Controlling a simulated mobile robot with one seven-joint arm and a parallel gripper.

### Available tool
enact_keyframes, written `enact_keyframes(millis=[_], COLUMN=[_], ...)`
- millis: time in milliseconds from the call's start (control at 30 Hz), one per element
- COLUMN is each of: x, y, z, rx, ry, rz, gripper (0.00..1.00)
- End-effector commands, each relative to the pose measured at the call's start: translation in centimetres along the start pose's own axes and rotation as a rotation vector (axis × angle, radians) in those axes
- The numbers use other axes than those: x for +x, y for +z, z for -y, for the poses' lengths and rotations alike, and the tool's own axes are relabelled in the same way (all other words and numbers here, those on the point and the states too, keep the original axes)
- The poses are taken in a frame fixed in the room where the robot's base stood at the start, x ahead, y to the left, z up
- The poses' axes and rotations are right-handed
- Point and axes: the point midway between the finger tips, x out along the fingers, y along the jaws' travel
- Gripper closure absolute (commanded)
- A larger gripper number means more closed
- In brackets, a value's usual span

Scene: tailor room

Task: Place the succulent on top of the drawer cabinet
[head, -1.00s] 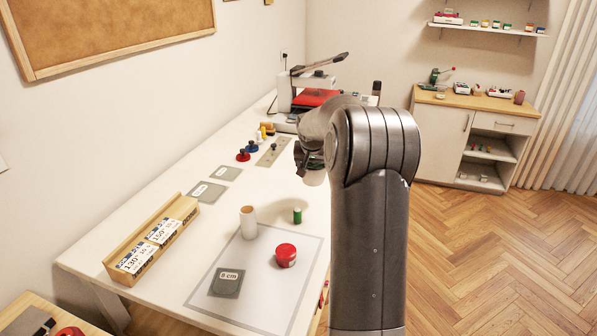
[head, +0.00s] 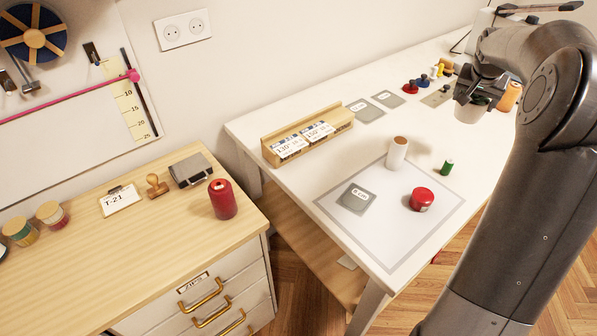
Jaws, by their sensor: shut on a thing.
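My gripper (head: 472,95) is at the upper right, over the far part of the white table. It is shut on the succulent (head: 471,111), a small plant in a pale pot, with only a little dark green showing at the rim. The fingers and arm hide most of the plant. The pot hangs roughly upright; I cannot tell how far it is above the table. The drawer cabinet (head: 130,240) stands at the lower left, with a light wooden top and brass-handled drawers. My gripper is well away from it.
The cabinet top carries a red thread spool (head: 222,198), a grey box (head: 191,170), a stamp (head: 156,185), a T-21 card (head: 121,200) and striped spools at left. Its front middle is bare. The white table (head: 290,110) holds a wooden rack (head: 308,140) and a red tin (head: 422,199).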

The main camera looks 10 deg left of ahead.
Motion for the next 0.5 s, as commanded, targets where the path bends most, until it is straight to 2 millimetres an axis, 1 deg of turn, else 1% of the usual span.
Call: enact_keyframes(millis=[33,67,100,167,200,267,300,367,400,467,500], x=[-0.3,-0.5,-0.7,-1.2,-1.6,-2.2,-2.6,-3.2,-3.7,-4.5,-5.1], y=[0.4,0.7,1.1,1.8,2.4,3.4,4.1,5.3,6.1,7.5,8.4], z=[2.1,3.2,4.9,7.5,9.4,12.3,14.1,16.8,18.6,21.2,22.9], rx=[-0.026,-0.040,-0.061,-0.095,-0.119,-0.157,-0.182,-0.218,-0.243,-0.280,-0.305], ry=[-0.015,-0.023,-0.035,-0.053,-0.067,-0.088,-0.101,-0.122,-0.136,-0.158,-0.172], rz=[-0.002,-0.001,-0.002,-0.002,-0.003,-0.002,-0.002,-0.002,-0.002,-0.003,-0.003], gripper=[0.57,0.57,0.57,0.57,0.57,0.57,0.57,0.57,0.57,0.57,0.57])
